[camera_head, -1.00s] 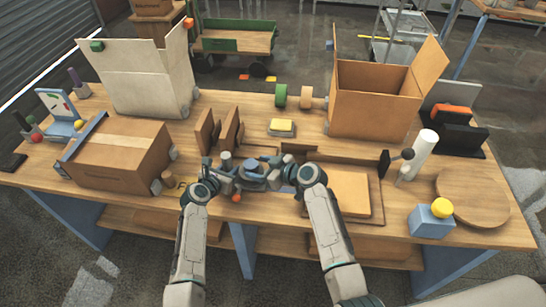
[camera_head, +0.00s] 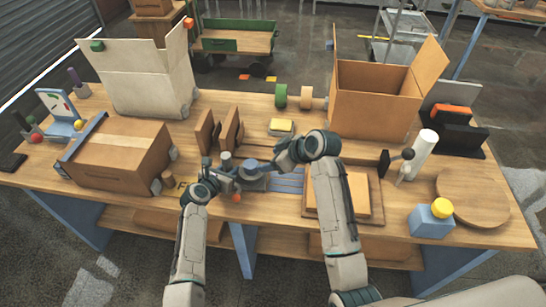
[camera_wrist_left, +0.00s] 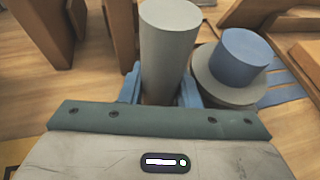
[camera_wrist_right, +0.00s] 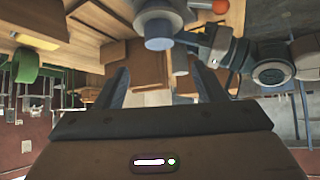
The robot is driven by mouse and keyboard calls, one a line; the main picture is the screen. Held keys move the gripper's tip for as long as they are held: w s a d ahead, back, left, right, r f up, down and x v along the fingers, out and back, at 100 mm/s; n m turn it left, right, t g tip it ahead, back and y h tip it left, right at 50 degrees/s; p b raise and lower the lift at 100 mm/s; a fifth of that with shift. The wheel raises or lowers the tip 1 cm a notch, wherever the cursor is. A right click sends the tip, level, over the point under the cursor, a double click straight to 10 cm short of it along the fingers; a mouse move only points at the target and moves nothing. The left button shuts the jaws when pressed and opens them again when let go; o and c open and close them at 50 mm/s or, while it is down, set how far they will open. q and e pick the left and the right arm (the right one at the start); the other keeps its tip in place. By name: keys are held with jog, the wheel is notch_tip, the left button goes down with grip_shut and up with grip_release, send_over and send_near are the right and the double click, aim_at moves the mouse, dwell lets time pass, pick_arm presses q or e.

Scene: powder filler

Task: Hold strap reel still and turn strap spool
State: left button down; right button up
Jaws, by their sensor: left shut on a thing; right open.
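The strap reel has an upright grey post (camera_wrist_left: 168,45), also in the head view (camera_head: 226,159). Beside it is the strap spool, a blue knob (camera_wrist_left: 238,52) on a round grey base (camera_wrist_left: 222,88). The spool also shows in the head view (camera_head: 250,166) and the right wrist view (camera_wrist_right: 159,35). My left gripper (camera_wrist_left: 160,85) is shut on the grey post. My right gripper (camera_wrist_right: 163,82) is open, with nothing between its fingers. In the head view the right gripper (camera_head: 270,163) is just right of the spool and seems apart from it.
Blue straps (camera_head: 288,181) lie right of the reel. A board with a tan block (camera_head: 352,190) is farther right. Upright brown boards (camera_head: 230,128) stand behind the reel, and a closed carton (camera_head: 122,155) is left. A yellow-topped block (camera_head: 281,127) sits behind.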

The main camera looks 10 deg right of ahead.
aim_at(251, 164)
jog(key=shift+r, duration=0.15)
jog(key=w+a+f+n+g, duration=0.1)
jog(key=w+a+f, duration=0.1)
jog(key=f, duration=0.1)
jog(key=w+a+f+n+g+y, duration=0.1)
jog(key=w+a+f+n, duration=0.1)
jog(key=w+a+f+n+g, duration=0.1)
jog(key=a+f, duration=0.1)
jog(key=f, duration=0.1)
jog(key=shift+w+a+f+n+y, duration=0.15)
jog(key=shift+w+f+n+y, duration=0.15)
jog(key=shift+w+y, duration=0.1)
dwell(0.5)
jog(key=shift+c, duration=0.4)
jog(key=c, duration=0.9)
jog(key=m+t+h, duration=0.2)
jog(key=m+t, duration=0.1)
jog(key=m, duration=0.1)
jog(key=shift+m, duration=0.4)
